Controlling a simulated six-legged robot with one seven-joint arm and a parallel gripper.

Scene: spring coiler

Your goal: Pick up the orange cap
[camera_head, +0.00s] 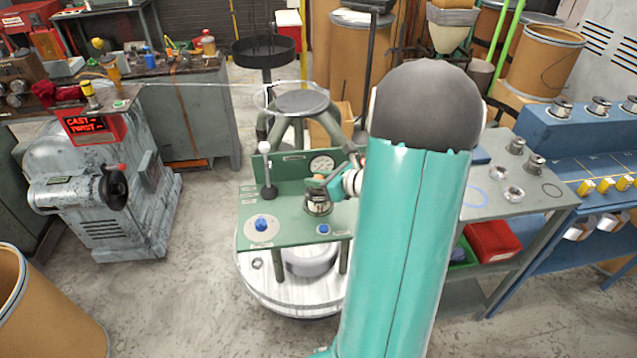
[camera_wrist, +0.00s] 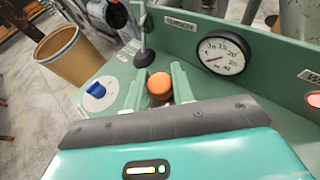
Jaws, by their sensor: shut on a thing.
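The orange cap (camera_wrist: 160,86) is a small rounded piece between the two green fingers of my gripper (camera_wrist: 160,88) in the wrist view. The fingers are closed against its sides. In the head view the cap (camera_head: 319,177) shows small at the top of a dark metal fixture (camera_head: 318,203) on the green bench panel (camera_head: 283,232). My gripper (camera_head: 337,184) reaches it from the right. Whether the cap still touches the fixture cannot be told. My teal arm hides the bench's right end.
A lever with a pale knob (camera_head: 265,165) stands left of the cap. A pressure gauge (camera_wrist: 223,53) sits on the upright panel behind. Blue knobs (camera_head: 262,223) are on the bench top. A grey table (camera_head: 520,190) with metal spools stands at right.

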